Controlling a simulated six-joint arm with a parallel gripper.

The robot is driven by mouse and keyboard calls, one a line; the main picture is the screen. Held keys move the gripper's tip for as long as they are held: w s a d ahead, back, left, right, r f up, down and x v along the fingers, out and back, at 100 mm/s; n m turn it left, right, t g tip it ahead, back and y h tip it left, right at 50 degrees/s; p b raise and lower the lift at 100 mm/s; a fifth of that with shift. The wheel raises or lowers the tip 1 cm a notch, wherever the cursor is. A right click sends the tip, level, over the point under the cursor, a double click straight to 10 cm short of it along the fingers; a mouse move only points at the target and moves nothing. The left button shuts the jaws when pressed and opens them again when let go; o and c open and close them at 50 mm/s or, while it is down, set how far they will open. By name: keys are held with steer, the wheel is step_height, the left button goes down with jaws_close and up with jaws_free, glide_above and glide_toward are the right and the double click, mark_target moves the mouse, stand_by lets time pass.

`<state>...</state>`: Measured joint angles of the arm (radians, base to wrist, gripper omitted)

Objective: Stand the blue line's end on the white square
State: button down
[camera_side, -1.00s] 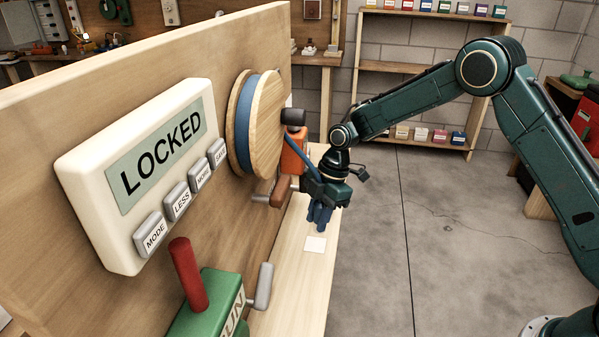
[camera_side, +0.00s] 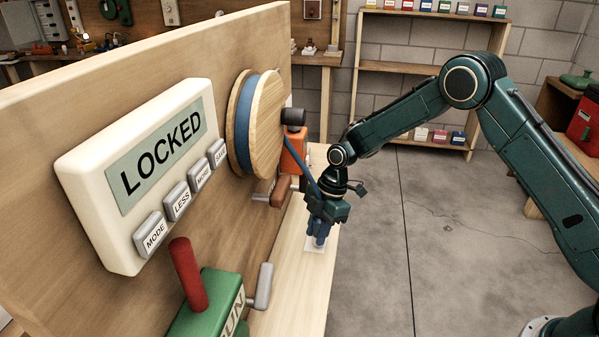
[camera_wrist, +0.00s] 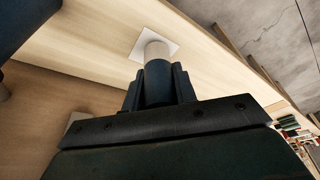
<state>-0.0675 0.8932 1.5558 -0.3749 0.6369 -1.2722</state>
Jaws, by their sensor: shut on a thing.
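The blue line (camera_side: 303,165) runs from the wooden reel on the panel down to my gripper (camera_side: 320,230). My gripper is shut on the line's end, which shows in the wrist view as a blue cylinder (camera_wrist: 158,82) with a pale tip (camera_wrist: 157,53). The end looks about upright between the fingers. The white square (camera_side: 314,248) lies on the wooden ledge directly below the gripper, partly hidden by it. In the wrist view the pale tip overlaps the white square (camera_wrist: 147,33). I cannot tell whether the tip touches it.
The wooden reel (camera_side: 266,125) and an orange part (camera_side: 293,150) stand out from the panel at left of the gripper. A green block with a red lever (camera_side: 188,272) and a grey handle (camera_side: 263,287) are nearer. The ledge (camera_side: 290,292) is clear in front.

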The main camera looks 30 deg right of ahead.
steer(key=shift+f, duration=0.5)
stand_by(0.7)
steer(key=c, duration=1)
jaws_free()
steer(key=shift+c, duration=0.2)
steer(key=v, duration=1.3)
steer(key=shift+r, duration=0.4)
steer(key=shift+d, duration=0.15)
